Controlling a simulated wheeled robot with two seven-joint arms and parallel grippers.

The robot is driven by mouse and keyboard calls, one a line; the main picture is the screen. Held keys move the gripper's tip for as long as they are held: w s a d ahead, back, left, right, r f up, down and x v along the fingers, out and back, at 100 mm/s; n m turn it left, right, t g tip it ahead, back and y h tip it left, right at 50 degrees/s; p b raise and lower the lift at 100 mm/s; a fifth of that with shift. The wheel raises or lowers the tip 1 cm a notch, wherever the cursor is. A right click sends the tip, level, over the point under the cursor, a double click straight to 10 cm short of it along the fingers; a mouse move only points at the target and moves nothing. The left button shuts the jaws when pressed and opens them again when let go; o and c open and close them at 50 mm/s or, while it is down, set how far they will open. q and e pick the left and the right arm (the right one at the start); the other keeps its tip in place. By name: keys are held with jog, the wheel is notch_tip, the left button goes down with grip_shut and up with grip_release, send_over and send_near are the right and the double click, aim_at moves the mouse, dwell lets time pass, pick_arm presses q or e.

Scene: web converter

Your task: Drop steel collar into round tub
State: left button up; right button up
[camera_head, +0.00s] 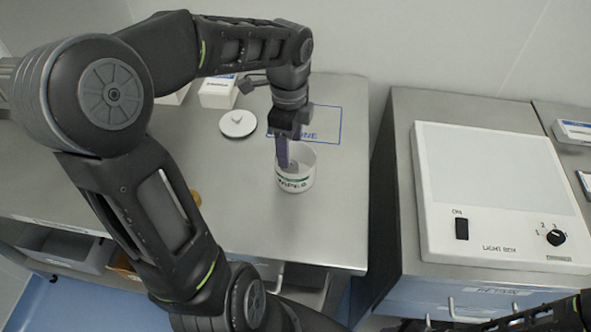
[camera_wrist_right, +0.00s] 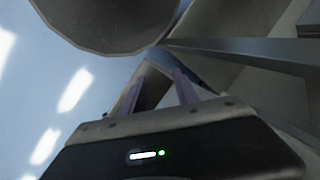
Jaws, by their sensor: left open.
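The round tub (camera_head: 296,184) is a white open pot with a green band and dark lettering, upright on the steel bench. My left gripper (camera_head: 284,158) points down at the tub's mouth, its purple fingers over or just inside the near-left rim. It is open. A small grey patch shows inside the tub beside the fingers; I cannot tell whether it is the steel collar, which I do not clearly see elsewhere. My right gripper (camera_wrist_right: 160,90) shows in the right wrist view with its two purple fingers apart and nothing between them.
A white lid with a knob (camera_head: 238,124) lies behind the tub, left of a blue outlined area (camera_head: 325,124). A white box (camera_head: 217,92) stands further back. A light box (camera_head: 500,195) sits on the right-hand cabinet, across a gap. The bench's front right is clear.

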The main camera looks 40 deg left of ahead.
pick_arm(q)
notch_tip(320, 180, up, 8)
jog(key=shift+b, duration=0.35)
dwell(0.4)
jog(key=shift+f, duration=0.15)
dwell(0.6)
